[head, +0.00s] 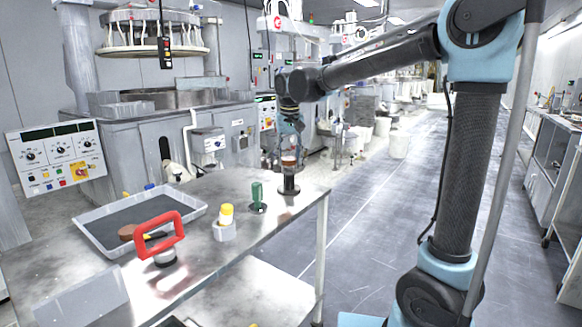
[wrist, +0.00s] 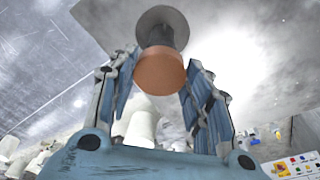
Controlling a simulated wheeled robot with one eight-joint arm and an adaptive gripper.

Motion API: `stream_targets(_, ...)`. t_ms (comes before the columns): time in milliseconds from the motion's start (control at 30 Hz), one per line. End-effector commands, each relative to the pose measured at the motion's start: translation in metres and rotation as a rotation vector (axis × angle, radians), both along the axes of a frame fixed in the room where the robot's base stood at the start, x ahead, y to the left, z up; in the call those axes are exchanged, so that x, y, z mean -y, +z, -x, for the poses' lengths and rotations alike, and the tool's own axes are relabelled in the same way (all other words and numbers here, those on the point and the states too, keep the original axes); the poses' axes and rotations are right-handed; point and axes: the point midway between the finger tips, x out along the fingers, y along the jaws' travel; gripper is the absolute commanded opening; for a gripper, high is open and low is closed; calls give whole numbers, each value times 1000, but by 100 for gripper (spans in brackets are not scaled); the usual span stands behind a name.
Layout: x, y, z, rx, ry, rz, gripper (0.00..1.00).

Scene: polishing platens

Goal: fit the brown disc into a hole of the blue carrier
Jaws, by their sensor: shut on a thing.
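My gripper (head: 289,152) points down over the far right corner of the steel table. It is shut on the brown top (wrist: 158,70) of a dark upright tool, seen between the fingers (wrist: 160,62) in the wrist view. The tool's dark round base (head: 289,188) is at the table top; I cannot tell whether it touches. A brown disc-like piece (head: 127,232) lies in the grey tray (head: 88,247) at the left, partly behind a red handle. I cannot make out a blue carrier in either view.
A red-handled tool (head: 160,237), a white cup with a yellow top (head: 224,224) and a green-handled tool (head: 257,197) stand between the tray and my gripper. A grey plate-like piece (head: 82,303) is at the near left. Open floor (head: 390,230) lies right of the table.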

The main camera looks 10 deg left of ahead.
Motion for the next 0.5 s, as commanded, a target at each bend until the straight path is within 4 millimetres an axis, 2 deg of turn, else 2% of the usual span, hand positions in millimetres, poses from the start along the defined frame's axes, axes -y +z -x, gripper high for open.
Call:
stream_targets(200,0,-29,0,0,-1,0,19)
stream_targets(500,2,-34,-1,0,-2,0,19)
